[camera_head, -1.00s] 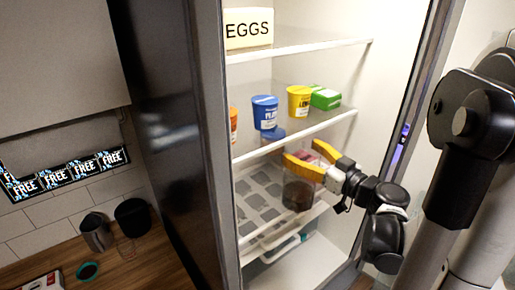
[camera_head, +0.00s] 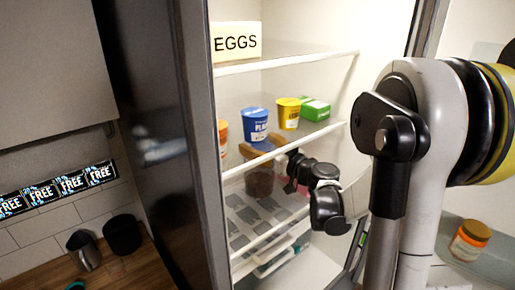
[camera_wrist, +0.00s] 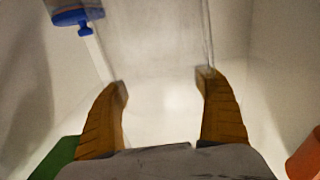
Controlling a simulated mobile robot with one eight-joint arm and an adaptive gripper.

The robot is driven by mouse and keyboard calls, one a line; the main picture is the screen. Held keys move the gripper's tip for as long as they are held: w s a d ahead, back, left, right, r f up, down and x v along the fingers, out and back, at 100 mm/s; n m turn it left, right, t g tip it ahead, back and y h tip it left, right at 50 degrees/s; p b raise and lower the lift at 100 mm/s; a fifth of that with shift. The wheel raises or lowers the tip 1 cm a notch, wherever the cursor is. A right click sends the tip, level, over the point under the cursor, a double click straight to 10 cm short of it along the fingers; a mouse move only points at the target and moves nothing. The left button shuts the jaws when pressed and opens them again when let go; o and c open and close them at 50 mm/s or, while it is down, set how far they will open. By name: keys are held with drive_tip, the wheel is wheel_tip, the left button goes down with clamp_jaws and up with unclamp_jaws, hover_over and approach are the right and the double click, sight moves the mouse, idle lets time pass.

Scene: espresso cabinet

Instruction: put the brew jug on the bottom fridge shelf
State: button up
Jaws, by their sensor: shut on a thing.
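The brew jug (camera_head: 260,183), clear with dark brown contents, is inside the open fridge in the head view, below the front edge of the middle shelf. My gripper (camera_head: 257,155) reaches into the fridge and is shut on the jug's upper part; the shelf edge and my wrist partly hide the hold. The jug looks roughly upright. Below it is a lower shelf (camera_head: 250,238) with a grey-patterned surface. In the wrist view both fingers of my gripper (camera_wrist: 164,85) show with a pale, blurred area between them; I cannot make out the jug there.
The middle shelf carries a blue tub (camera_head: 255,125), a yellow tub (camera_head: 287,113), a green box (camera_head: 315,109) and an orange container (camera_head: 222,135). An EGGS box (camera_head: 236,42) stands on the top shelf. A jar (camera_head: 470,241) is at lower right. The fridge side walls are close.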

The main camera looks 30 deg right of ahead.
drive_tip(key=shift+w+f, duration=0.1)
drive_tip(key=shift+f, duration=0.65)
drive_tip(key=shift+f+b, duration=0.15)
drive_tip(key=shift+b, duration=0.25)
drive_tip(key=o, duration=1.3)
drive_tip(key=shift+c, duration=0.2)
drive_tip(key=s+d, duration=0.2)
drive_tip(key=s, duration=1)
drive_tip(key=shift+r+p, duration=0.2)
drive_tip(key=shift+p, duration=0.25)
drive_tip(key=shift+d, duration=0.1)
